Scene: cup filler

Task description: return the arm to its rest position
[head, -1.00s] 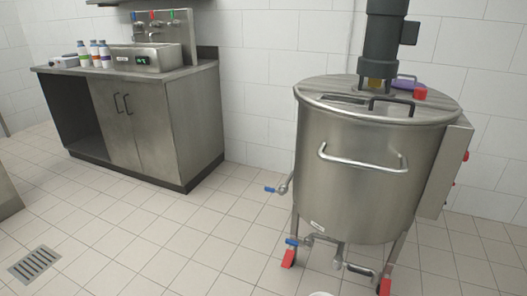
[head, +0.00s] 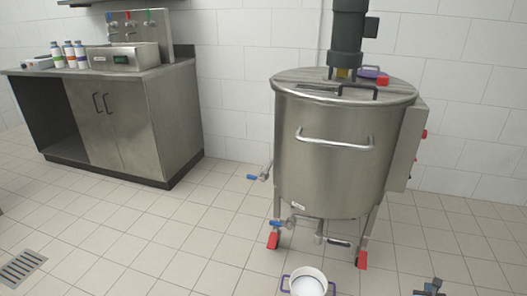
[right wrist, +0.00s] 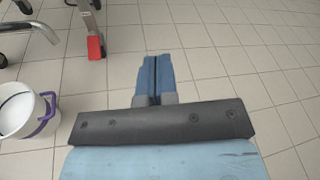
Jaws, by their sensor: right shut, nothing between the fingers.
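My right gripper (head: 430,287) shows at the bottom right edge of the head view, low over the tiled floor and right of the white bucket. In the right wrist view its blue fingers (right wrist: 161,78) are together with nothing between them, above bare floor. My left gripper is not in view.
A white bucket with purple handles (head: 305,282) stands on the floor before the steel tank (head: 335,165). The tank has red feet and blue-handled valves. A steel counter (head: 170,115) with bottles stands at the left. A floor drain (head: 22,266) lies lower left.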

